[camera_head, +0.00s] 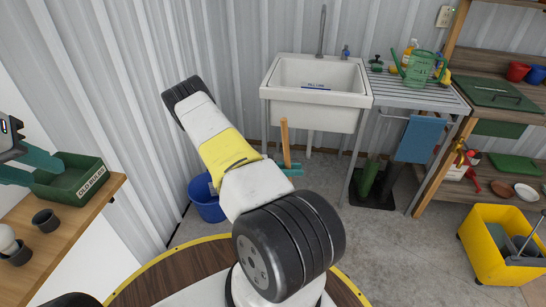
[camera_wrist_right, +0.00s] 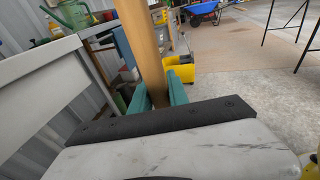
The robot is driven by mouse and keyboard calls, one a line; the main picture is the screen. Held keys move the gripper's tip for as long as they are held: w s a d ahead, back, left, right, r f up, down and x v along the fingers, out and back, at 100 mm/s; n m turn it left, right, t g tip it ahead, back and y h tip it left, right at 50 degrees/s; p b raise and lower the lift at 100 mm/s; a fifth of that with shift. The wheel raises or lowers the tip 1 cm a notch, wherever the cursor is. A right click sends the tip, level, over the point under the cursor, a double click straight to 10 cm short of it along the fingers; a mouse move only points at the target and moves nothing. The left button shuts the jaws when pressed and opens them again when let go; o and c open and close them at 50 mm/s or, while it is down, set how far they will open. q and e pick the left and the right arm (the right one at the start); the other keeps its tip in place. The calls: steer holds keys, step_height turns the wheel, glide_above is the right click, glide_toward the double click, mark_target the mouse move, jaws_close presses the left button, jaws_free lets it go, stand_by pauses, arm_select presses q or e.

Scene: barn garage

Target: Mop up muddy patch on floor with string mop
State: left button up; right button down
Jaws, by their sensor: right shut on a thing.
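In the head view, a wooden handle (camera_head: 285,140) stands nearly upright in front of the sink. My right gripper (camera_head: 290,168), mostly hidden behind my own arm, is at this handle. In the right wrist view, its two teal fingers (camera_wrist_right: 160,95) are shut on the wooden handle (camera_wrist_right: 139,40), one on each side. The strings of the mop are not visible in either view. My left gripper (camera_head: 45,173) is at the left edge of the head view, its teal fingers apart and empty, beside a green tray. No muddy patch can be seen on the visible floor.
A white sink (camera_head: 318,92) and slatted rack (camera_head: 420,92) stand by the wall. A blue bucket (camera_head: 206,203) is below left. A yellow mop bucket (camera_head: 497,240) is at right. The green tray (camera_head: 72,190) sits on a wooden shelf. Concrete floor (camera_head: 400,255) is clear centre right.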

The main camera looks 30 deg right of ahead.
steer(key=shift+r, duration=0.2)
step_height(320, 180, up, 6)
steer(key=shift+r, duration=0.25)
stand_by(0.4)
steer(key=shift+w, duration=0.1)
